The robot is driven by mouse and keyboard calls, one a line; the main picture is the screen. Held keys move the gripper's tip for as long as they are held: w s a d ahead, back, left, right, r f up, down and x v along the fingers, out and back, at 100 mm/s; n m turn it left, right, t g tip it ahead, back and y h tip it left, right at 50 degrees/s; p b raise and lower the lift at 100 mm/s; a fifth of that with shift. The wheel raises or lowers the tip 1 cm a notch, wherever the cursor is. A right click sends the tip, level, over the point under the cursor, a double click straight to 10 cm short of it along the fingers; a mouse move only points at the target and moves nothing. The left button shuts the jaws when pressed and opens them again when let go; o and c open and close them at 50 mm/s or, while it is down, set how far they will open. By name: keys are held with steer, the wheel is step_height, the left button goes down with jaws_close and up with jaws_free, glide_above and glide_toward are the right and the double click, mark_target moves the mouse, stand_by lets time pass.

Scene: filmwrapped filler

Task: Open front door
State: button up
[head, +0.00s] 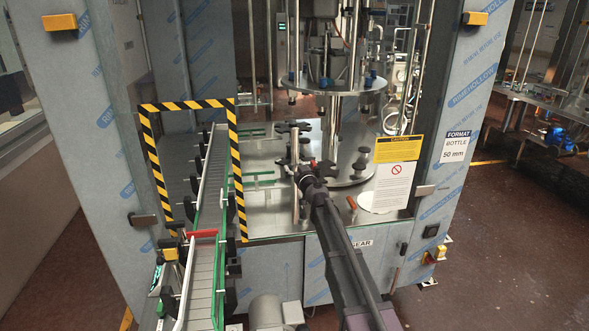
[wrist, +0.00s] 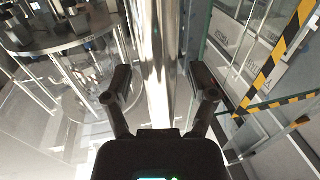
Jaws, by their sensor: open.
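The front door is a clear panel in the front of the film-wrapped machine, with a yellow caution label (head: 398,149) and a white notice on it. A vertical shiny metal bar, which looks like the door's handle, stands in the middle of the wrist view (wrist: 158,40). My gripper (head: 305,168) is at the machine's front, at the end of my arm reaching in from the lower right. In the wrist view my gripper (wrist: 158,88) is open, with one finger on each side of the bar. I cannot tell whether either finger touches it.
A conveyor (head: 205,270) with green rails runs into the machine at the left through a black-and-yellow striped frame (head: 237,165). A grey motor (head: 267,311) stands low in front. The red-brown floor (head: 500,250) at the right is clear.

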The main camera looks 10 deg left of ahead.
jaws_close()
